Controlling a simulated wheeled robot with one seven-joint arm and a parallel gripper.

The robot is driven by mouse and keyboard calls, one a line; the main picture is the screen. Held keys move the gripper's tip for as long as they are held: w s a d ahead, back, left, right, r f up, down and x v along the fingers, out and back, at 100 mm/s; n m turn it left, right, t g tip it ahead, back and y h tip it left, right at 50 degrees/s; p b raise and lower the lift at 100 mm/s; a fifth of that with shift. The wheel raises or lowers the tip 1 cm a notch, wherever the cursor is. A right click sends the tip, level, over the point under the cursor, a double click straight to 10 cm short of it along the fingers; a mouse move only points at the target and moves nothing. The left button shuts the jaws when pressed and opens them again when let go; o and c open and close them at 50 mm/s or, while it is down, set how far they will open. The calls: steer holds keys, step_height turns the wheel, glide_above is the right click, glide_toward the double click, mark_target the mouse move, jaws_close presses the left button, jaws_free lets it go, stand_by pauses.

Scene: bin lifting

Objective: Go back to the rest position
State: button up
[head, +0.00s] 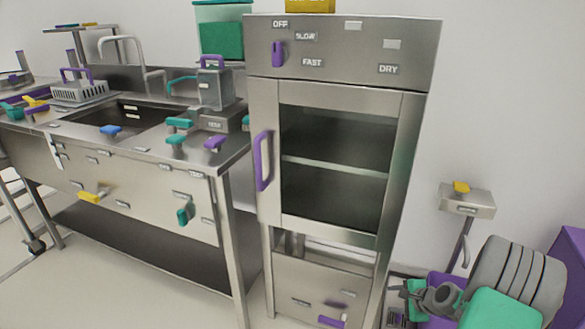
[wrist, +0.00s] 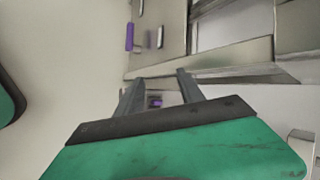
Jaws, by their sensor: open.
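My gripper (wrist: 157,80) shows in the wrist view with its two dark fingers spread apart and nothing between them. Its green body fills the lower part of that view. Metal furniture with a purple handle (wrist: 129,37) lies beyond the fingertips, apart from them. A small purple part (wrist: 156,101) shows in the background between the fingers. In the head view I cannot clearly make out the gripper. Green and grey rounded parts fill the lower right corner there, and I cannot tell them all apart.
A steel cabinet (head: 415,150) with a glass door and purple handle (head: 263,160) stands centre, shut. A steel sink counter (head: 130,185) with coloured knobs is on the left. A small metal stand (head: 467,200) and a purple block (head: 570,262) are at right. Floor shows front left.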

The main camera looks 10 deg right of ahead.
steer(key=s+a+r+n+g+p, duration=0.2)
steer(key=a+r+n+p, duration=0.35)
steer(key=a+r, duration=0.6)
steer(key=s+a+r+n+g+p, duration=0.2)
steer(key=a+r+n+p, duration=0.35)
steer(key=r, duration=1.05)
steer(key=s+a+r+n+h+p, duration=0.1)
steer(key=s+a+r+n+p, duration=0.3)
steer(key=r, duration=0.4)
steer(key=s+a+r+n+g+p, duration=0.1)
steer(key=s+a+r+n+p, duration=0.3)
steer(key=s+r, duration=0.4)
steer(key=shift+s+a+r+h, duration=0.25)
steer(key=shift+s+a+h, duration=0.15)
steer(key=shift+a, duration=0.45)
